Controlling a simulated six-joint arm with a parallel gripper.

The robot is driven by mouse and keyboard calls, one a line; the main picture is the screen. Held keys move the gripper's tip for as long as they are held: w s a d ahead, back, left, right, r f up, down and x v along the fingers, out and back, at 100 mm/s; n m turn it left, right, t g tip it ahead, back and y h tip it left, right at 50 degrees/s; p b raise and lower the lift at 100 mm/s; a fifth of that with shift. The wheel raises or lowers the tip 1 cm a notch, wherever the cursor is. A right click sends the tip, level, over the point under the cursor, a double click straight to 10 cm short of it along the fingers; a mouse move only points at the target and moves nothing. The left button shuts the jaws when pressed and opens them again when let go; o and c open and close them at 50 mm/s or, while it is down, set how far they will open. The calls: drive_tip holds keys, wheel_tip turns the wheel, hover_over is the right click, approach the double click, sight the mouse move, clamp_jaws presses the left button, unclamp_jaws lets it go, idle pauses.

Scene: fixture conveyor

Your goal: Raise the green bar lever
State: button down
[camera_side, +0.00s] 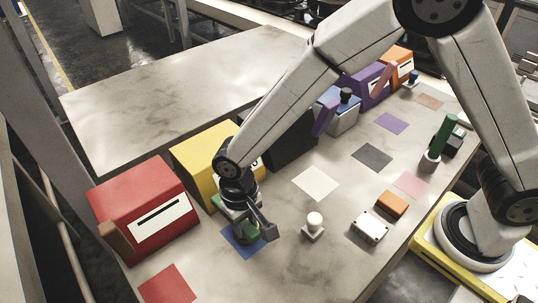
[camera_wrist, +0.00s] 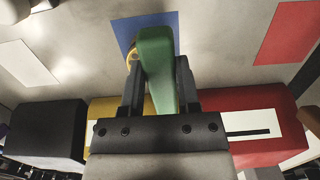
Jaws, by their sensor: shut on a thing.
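The green bar lever (camera_wrist: 156,60) shows large in the wrist view, between the two fingers of my gripper (camera_wrist: 157,78). My gripper is shut on it, a finger on each side. In the side view my gripper (camera_side: 258,226) is in front of the yellow box (camera_side: 195,152), above the blue square (camera_side: 236,248). Only parts of the green bar (camera_side: 250,227) show there, behind a dark finger. Where the bar joins its box is hidden by my wrist, and its exact angle is hard to tell.
The red box (camera_side: 140,205), with a brown lever (camera_side: 114,236), stands left of the yellow box. A black box (camera_side: 292,145) stands right. A white knob (camera_side: 314,222) is close on the right. A separate upright green handle (camera_side: 444,134) is far right.

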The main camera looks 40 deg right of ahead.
drive_tip(key=r+g, duration=0.1)
drive_tip(key=w+r+g, duration=0.1)
drive_tip(key=r+g, duration=0.1)
drive_tip(key=g, duration=0.1)
drive_tip(key=shift+w+r, duration=0.35)
drive_tip(key=shift+r, duration=0.05)
drive_tip(key=r+g, duration=0.1)
drive_tip(key=w+r+g, duration=0.1)
drive_tip(key=shift+w+g, duration=0.3)
drive_tip(key=shift+w+r+g, duration=0.9)
drive_tip(key=shift+w+g, duration=0.25)
drive_tip(key=shift+g, duration=0.35)
drive_tip(key=shift+c, duration=1.6)
unclamp_jaws()
drive_tip(key=shift+r, duration=0.2)
